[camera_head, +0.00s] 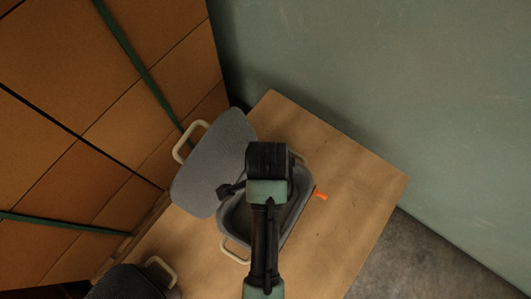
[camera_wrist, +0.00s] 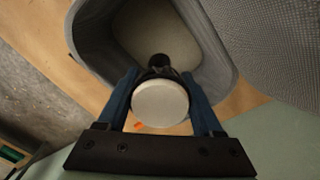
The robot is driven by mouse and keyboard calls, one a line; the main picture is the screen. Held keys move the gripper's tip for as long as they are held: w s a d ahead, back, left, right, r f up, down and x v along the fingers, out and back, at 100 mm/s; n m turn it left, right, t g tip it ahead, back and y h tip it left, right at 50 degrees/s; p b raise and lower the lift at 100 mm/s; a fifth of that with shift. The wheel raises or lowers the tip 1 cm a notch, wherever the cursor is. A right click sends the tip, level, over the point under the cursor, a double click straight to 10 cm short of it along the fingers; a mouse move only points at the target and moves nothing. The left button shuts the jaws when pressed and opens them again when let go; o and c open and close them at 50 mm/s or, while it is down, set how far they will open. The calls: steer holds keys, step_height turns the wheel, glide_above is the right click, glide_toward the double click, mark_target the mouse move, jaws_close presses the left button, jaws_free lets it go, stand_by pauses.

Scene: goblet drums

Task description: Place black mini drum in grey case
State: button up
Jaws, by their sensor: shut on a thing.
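In the wrist view, my gripper (camera_wrist: 162,100) is shut on the black mini drum (camera_wrist: 160,102), its pale round head facing the camera and its dark foot pointing toward the case. The grey case (camera_wrist: 88,38) lies open behind the drum, its pale floor bare where I can see it. The drum overlaps the case's near rim in this view; its height above it is hard to tell. In the head view, the grey case (camera_head: 294,222) is on the wooden table with its lid (camera_head: 212,165) open to the left. My arm hides the drum and part of the case there.
The wooden table (camera_head: 345,190) has free room right of the case. A small orange item (camera_head: 320,194) lies by the case's right side. Another dark grey case (camera_head: 125,283) shows at the lower left. Stacked cardboard boxes (camera_head: 120,100) stand left, and a green wall (camera_head: 400,80) stands behind.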

steer(key=shift+s+a+f+m, duration=0.1)
steer(key=shift+s+f+m, duration=0.05)
steer(key=shift+m, duration=0.25)
steer(key=shift+s+a+f, duration=0.1)
steer(key=shift+f, duration=0.25)
steer(key=shift+m, duration=0.3)
step_height(320, 180, down, 9)
steer(key=shift+f+b, duration=0.2)
steer(key=shift+b, duration=0.85)
steer(key=o, duration=1.4)
steer(key=shift+f, duration=0.1)
